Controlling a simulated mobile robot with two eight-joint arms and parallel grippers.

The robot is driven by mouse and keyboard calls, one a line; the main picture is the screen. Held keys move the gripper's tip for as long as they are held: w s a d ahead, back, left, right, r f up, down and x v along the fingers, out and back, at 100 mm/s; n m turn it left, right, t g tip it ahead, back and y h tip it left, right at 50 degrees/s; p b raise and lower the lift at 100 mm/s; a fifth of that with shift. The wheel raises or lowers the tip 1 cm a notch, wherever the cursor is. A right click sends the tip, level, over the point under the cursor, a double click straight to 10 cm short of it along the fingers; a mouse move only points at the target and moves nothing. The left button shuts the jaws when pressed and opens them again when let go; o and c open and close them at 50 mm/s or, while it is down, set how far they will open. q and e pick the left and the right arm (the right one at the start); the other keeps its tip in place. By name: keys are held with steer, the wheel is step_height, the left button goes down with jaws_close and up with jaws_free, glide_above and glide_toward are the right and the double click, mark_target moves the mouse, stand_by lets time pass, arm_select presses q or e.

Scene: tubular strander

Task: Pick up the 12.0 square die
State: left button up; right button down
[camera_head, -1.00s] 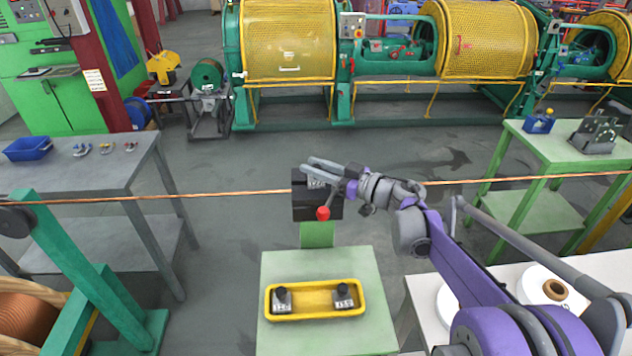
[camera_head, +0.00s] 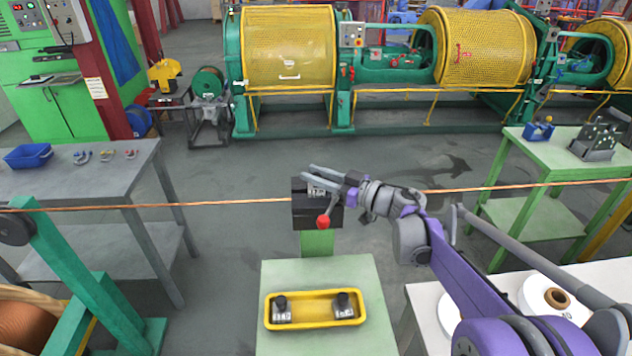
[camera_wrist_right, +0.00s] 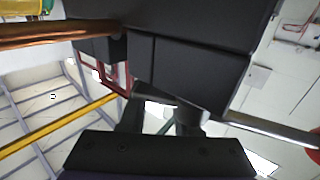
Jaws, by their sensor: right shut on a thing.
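My right gripper (camera_head: 322,181) is at the top of a black holder (camera_head: 318,216) on a green post. It is shut on a small die (camera_head: 316,191) with a pale label there, too small to read. In the right wrist view, large dark block faces (camera_wrist_right: 190,70) fill the upper middle, and the grip itself is unclear. Two dark dies with pale labels stand apart in a yellow tray: a left die (camera_head: 281,310) and a right die (camera_head: 344,305). I cannot read their labels surely. My left gripper is out of view.
The yellow tray (camera_head: 313,322) sits on a pale green table (camera_head: 275,275). A red-knobbed lever (camera_head: 323,222) hangs at the holder's front. A copper wire (camera_head: 230,203) runs across at holder height. A white table with spools (camera_head: 535,290) stands at right.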

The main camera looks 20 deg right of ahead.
step_height(320, 180, up, 10)
stand_by(0.5)
steer(key=shift+f, duration=0.15)
stand_by(0.8)
